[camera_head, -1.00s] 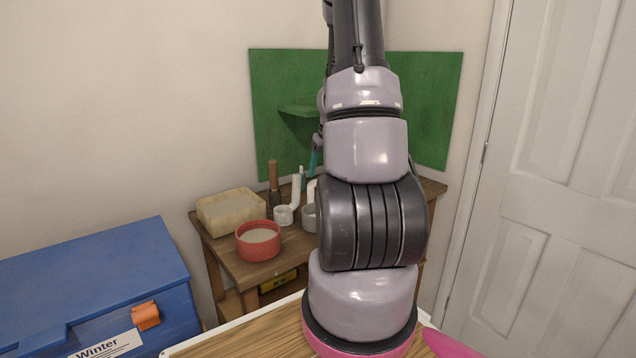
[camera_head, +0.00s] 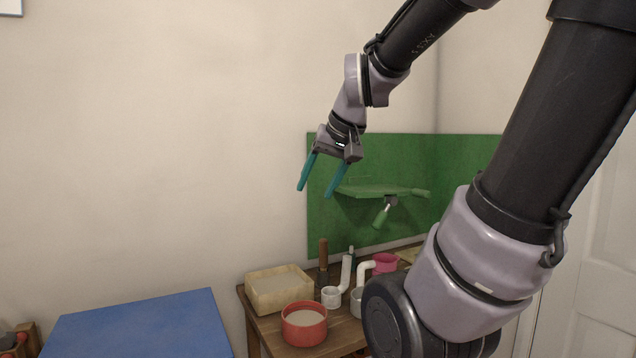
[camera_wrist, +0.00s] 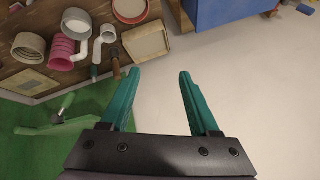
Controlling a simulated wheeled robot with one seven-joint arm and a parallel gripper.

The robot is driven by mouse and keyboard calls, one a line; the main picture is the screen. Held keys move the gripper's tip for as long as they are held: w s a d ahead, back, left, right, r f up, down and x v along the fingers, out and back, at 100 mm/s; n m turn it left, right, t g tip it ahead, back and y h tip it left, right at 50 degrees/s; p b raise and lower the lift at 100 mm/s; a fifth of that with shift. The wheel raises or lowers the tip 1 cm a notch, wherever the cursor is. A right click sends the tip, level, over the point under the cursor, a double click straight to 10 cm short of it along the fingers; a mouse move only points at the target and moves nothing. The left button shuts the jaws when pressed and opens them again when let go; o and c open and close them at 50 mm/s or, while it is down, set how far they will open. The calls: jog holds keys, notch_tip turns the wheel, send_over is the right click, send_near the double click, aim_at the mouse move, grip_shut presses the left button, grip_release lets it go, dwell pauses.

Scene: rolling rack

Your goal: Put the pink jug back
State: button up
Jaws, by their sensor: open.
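A pink round vessel (camera_head: 384,262), which may be the pink jug, stands on the wooden bench behind the white pipe; my arm hides part of that area. In the wrist view a ribbed pink thing (camera_wrist: 62,50) lies or stands on the bench at upper left; I cannot tell for sure that it is the jug.
The bench holds a red bowl (camera_head: 304,324), a wooden box (camera_head: 279,289), and white pipe pieces (camera_head: 346,272). A green board (camera_head: 372,220) with a shelf stands behind. A blue box (camera_head: 140,327) is at lower left.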

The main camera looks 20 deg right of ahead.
jog(key=s+a+r, duration=0.1)
jog(key=s+a, duration=0.1)
jog(key=s, duration=0.3)
jog(key=shift+s+a+r+m+t, duration=0.2)
jog(key=shift+a+m+t, duration=0.1)
jog(key=shift+m, duration=0.1)
jog(key=shift+d, duration=0.1)
dwell(0.8)
